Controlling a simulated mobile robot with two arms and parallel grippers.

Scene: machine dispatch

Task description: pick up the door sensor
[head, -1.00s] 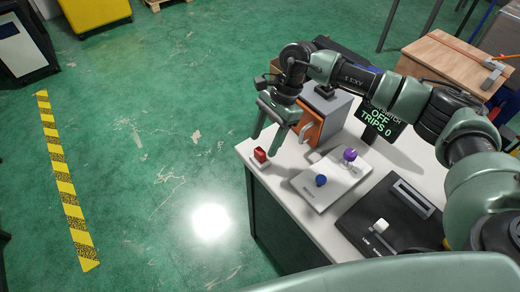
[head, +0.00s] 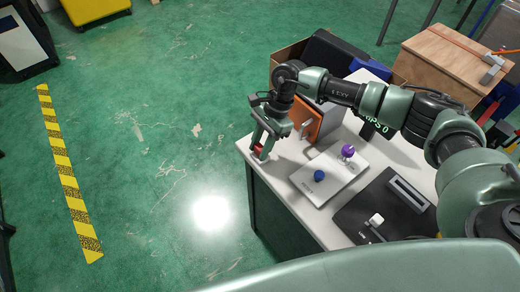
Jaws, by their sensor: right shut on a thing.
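The door sensor looks to be the small red block (head: 257,150) at the left corner of the white table (head: 292,166). My right gripper (head: 262,152) is down at that corner, its fingers on either side of the red block and shut on it. The fingers hide part of the block. I cannot tell whether the block still touches the table top. My left gripper is not in view.
A white panel (head: 338,183) with a blue knob (head: 319,175) and a purple knob (head: 348,151) lies on the table. A black unit (head: 372,212) is nearer me. An orange-fronted box (head: 312,124) stands behind the gripper. Green floor is open to the left.

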